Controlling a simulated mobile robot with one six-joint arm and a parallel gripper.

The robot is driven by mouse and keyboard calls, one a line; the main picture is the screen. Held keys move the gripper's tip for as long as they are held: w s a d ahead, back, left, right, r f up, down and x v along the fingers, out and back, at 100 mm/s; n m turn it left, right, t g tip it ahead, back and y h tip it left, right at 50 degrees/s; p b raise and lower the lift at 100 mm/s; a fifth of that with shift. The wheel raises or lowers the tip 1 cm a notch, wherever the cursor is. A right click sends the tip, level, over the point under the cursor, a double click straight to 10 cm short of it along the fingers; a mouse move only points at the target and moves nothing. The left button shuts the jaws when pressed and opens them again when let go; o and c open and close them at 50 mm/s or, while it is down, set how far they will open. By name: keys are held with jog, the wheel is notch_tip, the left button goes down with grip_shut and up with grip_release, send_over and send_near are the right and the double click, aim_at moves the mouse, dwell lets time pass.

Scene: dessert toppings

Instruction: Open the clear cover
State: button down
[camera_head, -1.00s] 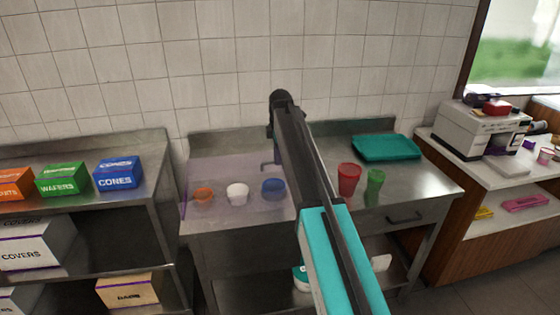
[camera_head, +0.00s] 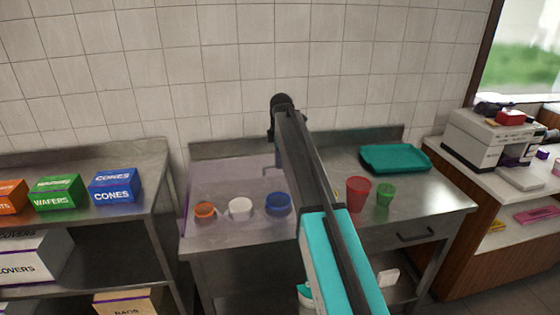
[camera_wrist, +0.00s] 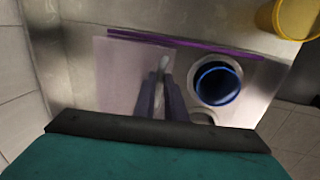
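The clear cover (camera_head: 232,172) is a faint purple-tinted pane at the left of the steel counter, around a row of bowls. In the wrist view its tinted pane (camera_wrist: 115,75) lies under my gripper, with a purple strip (camera_wrist: 200,47) across the top. An orange bowl (camera_head: 205,210), a white bowl (camera_head: 240,208) and a blue bowl (camera_head: 278,203) stand in the row; the blue bowl also shows in the wrist view (camera_wrist: 217,84). My gripper (camera_wrist: 160,82) has its dark fingers apart. A pale bar shows between them; contact is unclear. My arm hides part of the counter.
A red cup (camera_head: 358,194) and a green cup (camera_head: 386,195) stand right of my arm, with a teal tray (camera_head: 395,158) behind. A shelf with boxes (camera_head: 113,186) stands left. A yellow container (camera_wrist: 285,18) is at the wrist view's top right.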

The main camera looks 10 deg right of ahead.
jog(key=c, duration=1.8)
grip_release()
jog(key=shift+r, duration=0.2)
jog(key=s+r+b, duration=0.1)
jog(key=r, duration=0.3)
jog(key=s+r+b, duration=0.1)
jog(key=r, duration=0.3)
jog(key=r+b, duration=0.1)
jog(key=r, duration=0.4)
jog(key=shift+s+r, duration=0.1)
jog(key=shift+s, duration=0.3)
